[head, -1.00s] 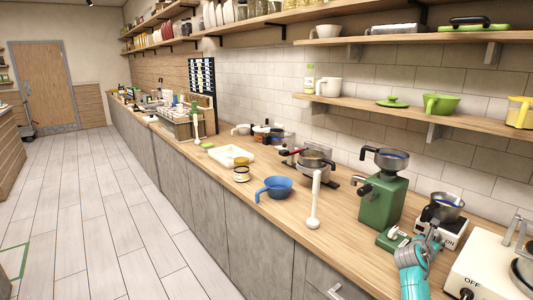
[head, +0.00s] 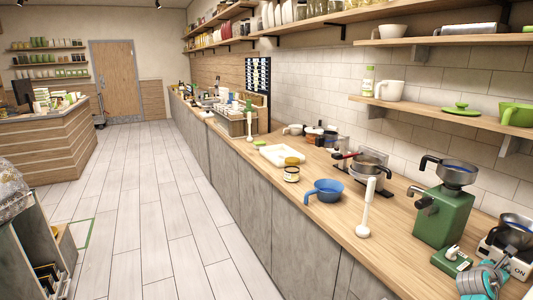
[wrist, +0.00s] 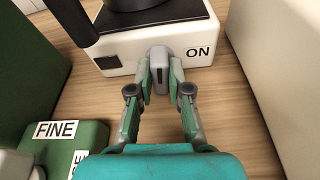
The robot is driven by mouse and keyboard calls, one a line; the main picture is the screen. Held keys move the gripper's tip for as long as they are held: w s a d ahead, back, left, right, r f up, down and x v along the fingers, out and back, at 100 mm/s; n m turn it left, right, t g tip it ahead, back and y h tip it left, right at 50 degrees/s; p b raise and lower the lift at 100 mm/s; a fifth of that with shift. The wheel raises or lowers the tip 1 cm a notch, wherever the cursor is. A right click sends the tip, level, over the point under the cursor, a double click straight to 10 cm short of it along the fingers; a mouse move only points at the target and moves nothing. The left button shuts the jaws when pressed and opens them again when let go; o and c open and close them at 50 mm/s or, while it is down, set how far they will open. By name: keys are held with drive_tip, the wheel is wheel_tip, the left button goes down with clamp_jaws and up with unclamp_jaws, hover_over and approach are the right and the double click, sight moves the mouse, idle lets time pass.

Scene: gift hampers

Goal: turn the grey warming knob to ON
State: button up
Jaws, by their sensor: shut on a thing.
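The grey warming knob (wrist: 158,72) sits on the front of a small white warmer (wrist: 125,54) in the wrist view. My gripper (wrist: 161,80) has one finger on each side of the knob and is shut on it. The knob's long side stands about upright in the picture. The word ON is printed to its right; a dark patch shows to its left. A dark pot stands on the warmer's black top. In the head view my gripper (head: 489,276) is at the warmer's front (head: 520,269), and the knob is hidden or too small to tell.
A green grinder (head: 443,217) stands left of the warmer, with a green box (head: 451,261) marked FINE (wrist: 56,130) close to my gripper. A pale appliance (wrist: 285,60) stands at the right.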

drive_tip(key=shift+m+t, duration=0.4)
drive_tip(key=shift+m, duration=0.6)
drive_tip(key=m+t, duration=0.1)
drive_tip(key=m, duration=0.2)
drive_tip(key=shift+s, duration=0.15)
drive_tip(key=shift+f, duration=0.1)
